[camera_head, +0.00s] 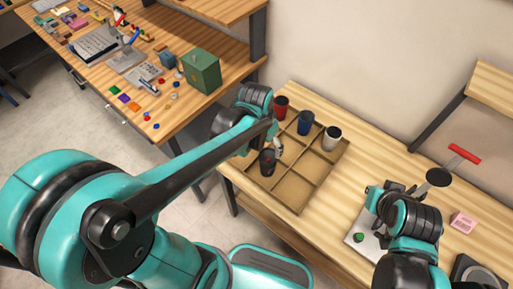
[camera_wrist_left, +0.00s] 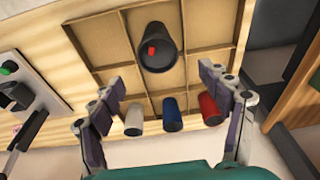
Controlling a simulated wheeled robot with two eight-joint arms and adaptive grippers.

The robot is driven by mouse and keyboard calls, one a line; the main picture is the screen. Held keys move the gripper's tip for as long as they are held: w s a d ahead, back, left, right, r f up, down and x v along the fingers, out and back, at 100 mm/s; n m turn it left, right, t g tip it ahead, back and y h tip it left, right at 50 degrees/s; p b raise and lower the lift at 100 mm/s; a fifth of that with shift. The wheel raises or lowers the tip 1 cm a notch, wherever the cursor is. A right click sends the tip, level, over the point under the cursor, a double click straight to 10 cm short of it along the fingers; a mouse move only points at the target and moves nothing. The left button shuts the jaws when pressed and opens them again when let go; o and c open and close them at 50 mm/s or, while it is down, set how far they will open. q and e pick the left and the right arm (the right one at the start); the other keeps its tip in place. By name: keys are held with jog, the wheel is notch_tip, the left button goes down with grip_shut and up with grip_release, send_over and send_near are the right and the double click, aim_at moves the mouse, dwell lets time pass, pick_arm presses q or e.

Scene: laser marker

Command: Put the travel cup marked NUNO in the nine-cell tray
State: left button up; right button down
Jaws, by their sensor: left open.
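The nine-cell tray (camera_head: 299,207) lies on the right-hand table; it also shows in the left wrist view (camera_wrist_left: 113,60). A dark cup (camera_head: 267,162) stands in one of its cells, showing a red mark in the wrist view (camera_wrist_left: 157,55). Red (camera_head: 281,107), blue (camera_head: 305,122) and white (camera_head: 332,139) cups stand in a row along the tray's wall side. I cannot read any name on the cups. My left gripper (camera_head: 277,145) is open and empty above the tray, its fingers apart with the dark cup beyond them. My right gripper (camera_head: 385,192) is partly hidden by its arm.
A light plate with a green button (camera_head: 359,237) lies right of the tray, near a red handle (camera_head: 465,153). A pink block (camera_head: 463,222) is farther right. The left table holds a green box (camera_head: 201,71) and several small items. Several tray cells are empty.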

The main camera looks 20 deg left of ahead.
pick_arm(q)
jog(key=s+a+r+n+t, duration=0.3)
jog(key=s+r+t, duration=0.2)
jog(key=s, duration=0.3)
jog(key=shift+s+a+r+n+y, duration=0.3)
jog(key=shift+s+a+r, duration=0.1)
jog(key=shift+r, duration=0.35)
jog(key=shift+w, duration=0.1)
